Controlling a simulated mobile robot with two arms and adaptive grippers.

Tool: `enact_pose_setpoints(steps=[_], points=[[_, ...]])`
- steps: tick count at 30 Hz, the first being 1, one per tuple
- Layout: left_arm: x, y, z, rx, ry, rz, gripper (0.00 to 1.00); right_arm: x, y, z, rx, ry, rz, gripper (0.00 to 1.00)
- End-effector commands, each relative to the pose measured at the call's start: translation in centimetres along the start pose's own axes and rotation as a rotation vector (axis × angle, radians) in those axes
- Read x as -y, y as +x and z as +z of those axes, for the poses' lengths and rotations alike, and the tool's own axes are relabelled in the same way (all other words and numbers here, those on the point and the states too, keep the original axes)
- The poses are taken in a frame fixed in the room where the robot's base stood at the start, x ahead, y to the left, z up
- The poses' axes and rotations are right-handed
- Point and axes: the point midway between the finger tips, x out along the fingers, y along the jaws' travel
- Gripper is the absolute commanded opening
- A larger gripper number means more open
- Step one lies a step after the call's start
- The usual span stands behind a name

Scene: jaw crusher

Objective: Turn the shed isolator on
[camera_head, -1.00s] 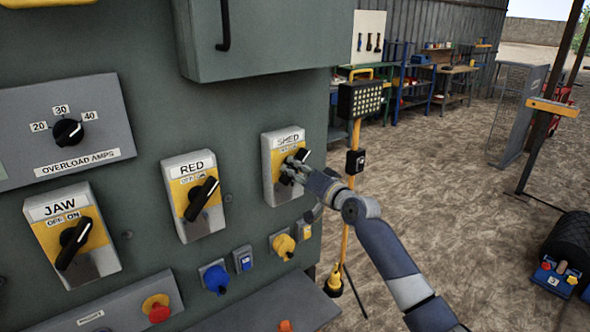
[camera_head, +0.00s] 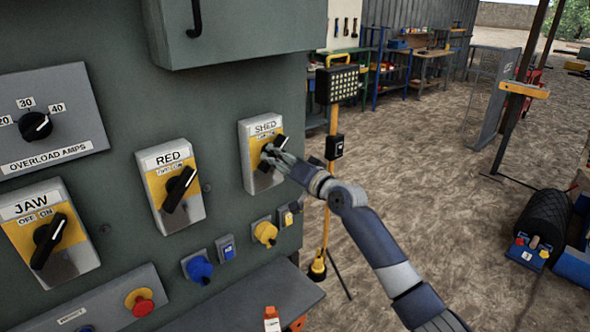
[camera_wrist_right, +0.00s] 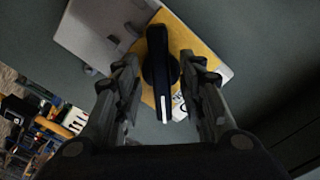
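The shed isolator (camera_head: 254,176) is a grey box with a yellow plate and the label SHED, on the right part of the green panel. My right gripper (camera_head: 271,155) is at its black knob and partly hides it. In the right wrist view the knob (camera_wrist_right: 158,85) stands between my two open fingers (camera_wrist_right: 161,72), with a visible gap on each side. A white line marks one end of the knob, toward the bottom of that view. The knob slants up to the right in the head view. My left gripper is out of view.
The similar RED (camera_head: 174,190) and JAW (camera_head: 48,235) isolators are to the left. Below are blue (camera_head: 198,269) and yellow (camera_head: 265,233) plugs and a red button (camera_head: 139,302). A yellow lamp stand (camera_head: 331,200) stands close behind my right arm.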

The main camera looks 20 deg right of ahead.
Motion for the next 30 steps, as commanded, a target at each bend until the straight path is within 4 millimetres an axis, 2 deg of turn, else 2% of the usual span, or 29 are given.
enact_pose_setpoints(steps=[9,15,21,30], points=[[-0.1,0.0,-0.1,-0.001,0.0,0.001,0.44,-0.1,-6.2,0.1,0.001,-0.001,0.002,0.37],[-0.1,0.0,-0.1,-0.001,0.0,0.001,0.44,-0.1,-9.0,0.1,0.001,0.001,0.002,0.37],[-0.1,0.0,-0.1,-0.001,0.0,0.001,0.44,0.0,-9.9,0.1,0.001,0.001,0.0,0.37],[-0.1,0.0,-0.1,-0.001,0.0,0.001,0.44,0.0,-9.9,0.0,0.0,0.001,0.0,0.37]])
